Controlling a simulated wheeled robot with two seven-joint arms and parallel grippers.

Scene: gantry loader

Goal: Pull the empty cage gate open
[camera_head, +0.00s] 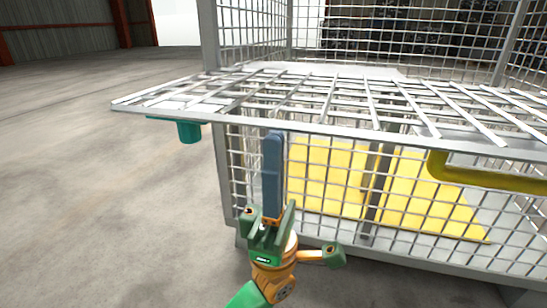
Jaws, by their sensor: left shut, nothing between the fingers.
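The cage (223,165) is a grey wire-mesh box in front of me. Its gate (335,133) is a mesh panel standing out level towards me, with its near edge running across the view. A yellow bar handle (490,178) hangs at the right of that edge. A teal fitting (189,131) sits under the gate's left corner. My left gripper (273,140) points up, its blue-grey fingers shut and empty. The fingertips show just below the gate's near edge, left of the handle and apart from it. I cannot tell whether they touch the gate. My right gripper is out of view.
Yellow panels (327,179) show through the mesh low in the cage. A grey post (378,190) stands between them. Bare concrete floor (90,200) is clear on the left. Dark stacked goods (410,35) show behind the cage.

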